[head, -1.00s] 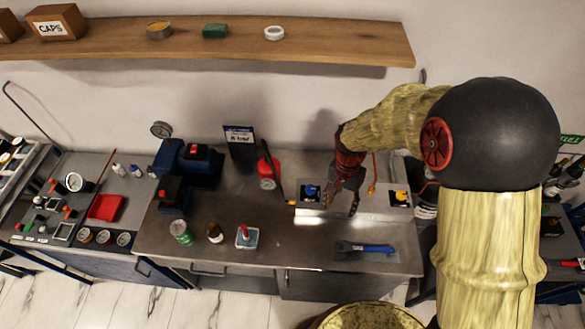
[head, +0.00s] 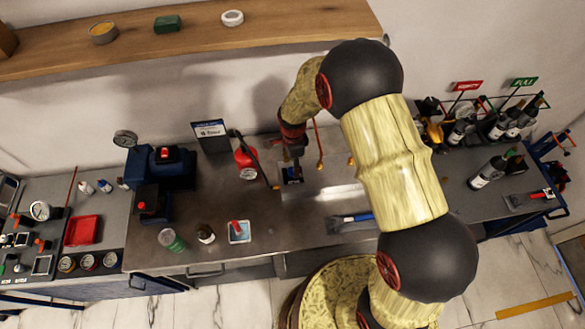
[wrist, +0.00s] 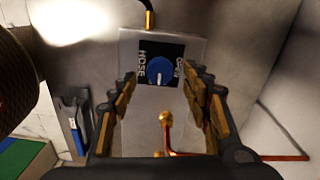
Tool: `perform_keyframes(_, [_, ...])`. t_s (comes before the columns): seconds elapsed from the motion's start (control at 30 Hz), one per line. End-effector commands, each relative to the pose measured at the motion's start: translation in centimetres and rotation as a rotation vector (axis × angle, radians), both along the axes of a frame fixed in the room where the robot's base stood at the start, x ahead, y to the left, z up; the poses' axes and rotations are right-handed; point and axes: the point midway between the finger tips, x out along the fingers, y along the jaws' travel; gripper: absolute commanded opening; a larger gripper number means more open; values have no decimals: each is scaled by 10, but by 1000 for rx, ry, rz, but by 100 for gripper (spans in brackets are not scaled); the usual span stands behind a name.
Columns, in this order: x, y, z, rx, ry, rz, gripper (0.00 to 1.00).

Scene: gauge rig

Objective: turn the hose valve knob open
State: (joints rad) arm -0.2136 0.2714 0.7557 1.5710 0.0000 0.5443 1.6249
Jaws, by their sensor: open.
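The hose valve knob (wrist: 159,70) is a round blue knob with a white mark, on a dark panel lettered HOSE. In the wrist view it lies between and just beyond the fingertips of my open gripper (wrist: 161,84), with a gap on both sides. I cannot tell how close the fingers are in depth. In the head view my gripper (head: 293,160) points down over the knob's dark panel (head: 291,175), and it partly covers the knob there.
A brass fitting with a copper pipe (wrist: 167,120) stands near the fingers. A blue-handled tool (head: 350,218) lies on the bench in front. My arm hides part of the bench to the right.

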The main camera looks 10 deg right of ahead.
Motion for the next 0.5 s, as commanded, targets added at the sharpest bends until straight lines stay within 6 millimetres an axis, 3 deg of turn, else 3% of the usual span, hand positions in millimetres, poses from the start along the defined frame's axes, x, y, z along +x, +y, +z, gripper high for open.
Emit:
perform_keyframes(0.2, [0,0,-24,0,1,1,48])
perform_keyframes(0.5, [0,0,-29,0,-1,1,48])
